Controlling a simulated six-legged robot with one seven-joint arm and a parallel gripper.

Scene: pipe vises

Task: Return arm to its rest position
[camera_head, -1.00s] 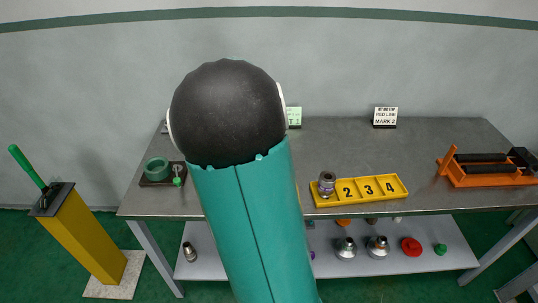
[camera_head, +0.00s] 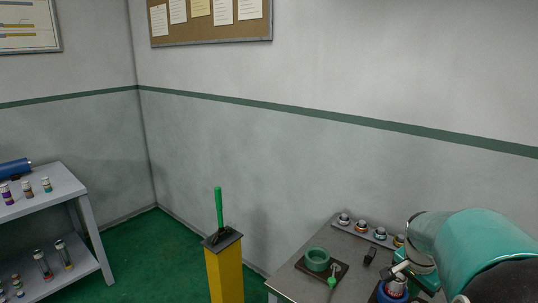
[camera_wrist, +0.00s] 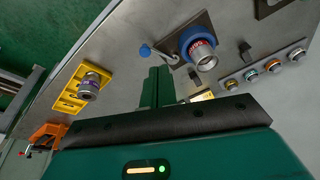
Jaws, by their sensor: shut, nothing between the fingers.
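My arm (camera_head: 470,248) enters from the lower right in the head view and reaches over the grey workbench (camera_head: 290,287). My gripper (camera_wrist: 158,88) shows in the wrist view as green fingers, shut and empty, above the bench. Just beyond the fingers, a blue vise (camera_wrist: 186,38) has a metal pipe piece (camera_wrist: 204,56) in it. The fingers appear apart from it. The blue vise also shows in the head view (camera_head: 392,291), partly hidden by my arm.
A green vise (camera_head: 316,260) stands on the bench's left part. A row of several fittings (camera_head: 362,227) lies at the back. A yellow post (camera_head: 226,272) with a green handle stands left of the bench. A yellow tray (camera_wrist: 70,98) and an orange vise (camera_wrist: 47,136) show in the wrist view.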

